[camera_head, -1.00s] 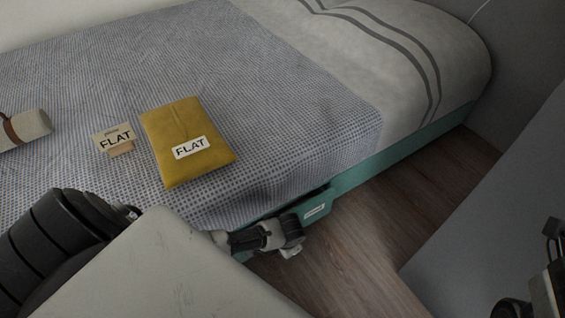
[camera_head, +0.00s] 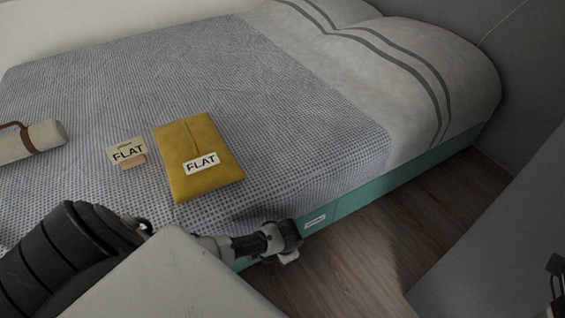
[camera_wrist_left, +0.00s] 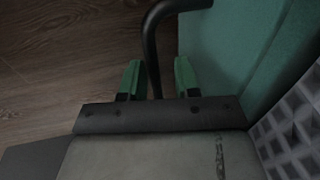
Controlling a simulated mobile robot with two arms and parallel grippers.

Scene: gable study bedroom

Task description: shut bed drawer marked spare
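The bed drawer (camera_head: 345,203) is a teal front in the bed's side, with a small white label (camera_head: 315,222) too small to read. Its front looks flush with the bed base, with no open gap visible. My left gripper (camera_head: 291,244) is low at the drawer front, near the label's left. In the left wrist view, its two green-tipped fingers (camera_wrist_left: 158,78) are apart, with a dark curved handle (camera_wrist_left: 152,38) passing between them. The teal panel (camera_wrist_left: 228,45) is close on the right.
On the bed lie a mustard pouch (camera_head: 183,143) marked FLAT, a FLAT card (camera_head: 125,150) and a pale roll with a brown strap (camera_head: 45,138). Wooden floor (camera_head: 385,245) is clear beside the bed. A grey surface (camera_head: 490,245) bounds it at right.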

